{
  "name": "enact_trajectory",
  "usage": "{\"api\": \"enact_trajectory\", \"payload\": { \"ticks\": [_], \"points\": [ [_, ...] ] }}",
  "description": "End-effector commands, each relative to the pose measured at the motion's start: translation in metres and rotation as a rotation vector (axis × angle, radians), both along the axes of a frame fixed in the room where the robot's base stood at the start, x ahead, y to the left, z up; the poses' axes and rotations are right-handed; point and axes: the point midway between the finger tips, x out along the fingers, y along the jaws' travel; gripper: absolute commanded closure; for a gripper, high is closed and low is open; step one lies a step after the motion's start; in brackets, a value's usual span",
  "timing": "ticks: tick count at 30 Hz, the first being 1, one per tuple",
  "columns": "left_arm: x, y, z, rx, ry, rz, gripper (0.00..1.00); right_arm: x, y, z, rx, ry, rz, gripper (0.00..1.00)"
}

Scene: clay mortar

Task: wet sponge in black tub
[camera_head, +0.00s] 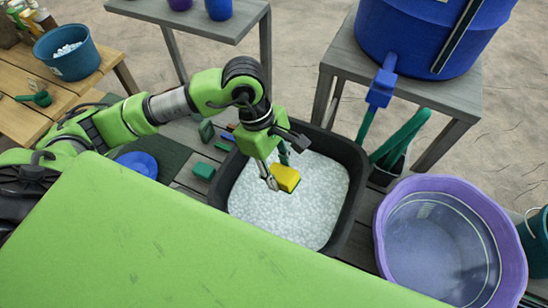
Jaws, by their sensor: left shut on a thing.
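A yellow sponge (286,177) is held in my left gripper (275,168), which is shut on it. It is over the black tub (355,165), and I cannot tell whether it touches what is inside. The tub is filled with white, grainy or foamy material (300,212). The tub's lower left rim is partly hidden behind my green body. My right gripper is not in view.
A purple tub (440,245) stands to the right. A blue barrel (425,35) with a tap sits on a grey stand (450,95). A wooden table (20,110) at left holds a teal bucket (70,52). Small items lie left of the black tub.

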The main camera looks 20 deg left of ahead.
Motion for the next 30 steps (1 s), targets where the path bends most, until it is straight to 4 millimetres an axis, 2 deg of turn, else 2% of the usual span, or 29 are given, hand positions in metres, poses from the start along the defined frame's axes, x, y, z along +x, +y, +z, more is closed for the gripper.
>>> {"api": "enact_trajectory", "payload": {
  "ticks": [3,8,15,30],
  "points": [
    [-0.001,-0.002,0.001,-0.009,0.003,0.095,0.85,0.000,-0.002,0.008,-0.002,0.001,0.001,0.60],
    [0.000,-0.002,-0.008,-0.013,0.002,0.138,0.85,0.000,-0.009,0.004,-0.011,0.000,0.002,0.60],
    [-0.001,-0.002,-0.039,-0.011,0.003,0.136,0.85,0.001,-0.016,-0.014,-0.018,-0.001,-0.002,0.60],
    [-0.001,-0.002,-0.109,-0.012,0.003,0.134,0.85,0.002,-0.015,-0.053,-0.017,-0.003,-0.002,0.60]
  ]
}}
